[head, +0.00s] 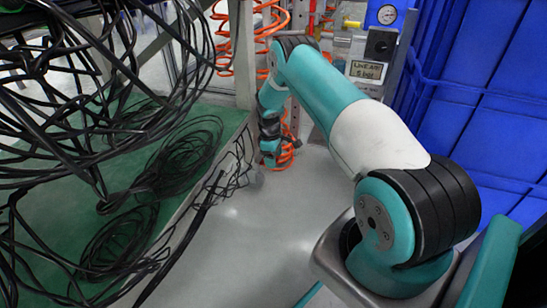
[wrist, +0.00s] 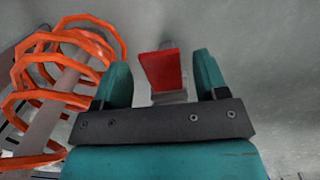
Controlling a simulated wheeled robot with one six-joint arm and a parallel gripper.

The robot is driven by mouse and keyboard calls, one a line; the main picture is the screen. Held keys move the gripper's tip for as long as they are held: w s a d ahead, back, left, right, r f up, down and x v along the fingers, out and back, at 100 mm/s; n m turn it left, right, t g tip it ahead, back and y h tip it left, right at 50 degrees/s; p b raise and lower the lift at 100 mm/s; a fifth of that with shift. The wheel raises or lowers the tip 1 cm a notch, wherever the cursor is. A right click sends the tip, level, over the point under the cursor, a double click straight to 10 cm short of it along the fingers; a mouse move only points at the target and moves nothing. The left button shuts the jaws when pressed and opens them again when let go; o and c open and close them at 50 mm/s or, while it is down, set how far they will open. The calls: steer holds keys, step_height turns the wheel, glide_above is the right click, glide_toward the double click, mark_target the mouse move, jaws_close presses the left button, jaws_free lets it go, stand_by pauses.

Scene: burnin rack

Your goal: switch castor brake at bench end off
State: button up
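In the wrist view a red brake lever (wrist: 164,70) on a grey mount (wrist: 170,97) shows between the two teal fingers of my gripper (wrist: 161,62). The fingers are apart, with a gap visible on both sides of the red lever. I cannot tell how far the lever lies beyond the fingertips. In the head view my gripper (head: 270,152) points down near the floor at the far end of the bench (head: 205,150). The red lever cannot be made out there. The castor wheel is not clearly visible.
An orange coiled hose (wrist: 60,75) lies close to the left finger; it also hangs behind my arm (head: 285,155). Black cables (head: 150,160) spread over the bench and down its side. A gauge panel (head: 367,70) and blue wall stand at right.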

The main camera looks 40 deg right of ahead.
steer(key=r+p, duration=0.1)
steer(key=r, duration=0.1)
steer(key=r+p, duration=0.2)
steer(key=r, duration=0.1)
steer(key=r+p, duration=0.1)
steer(key=r, duration=0.1)
steer(key=shift+w+a+r, duration=0.2)
steer(key=shift+w+r, duration=0.05)
steer(key=shift+w, duration=0.1)
stand_by(0.4)
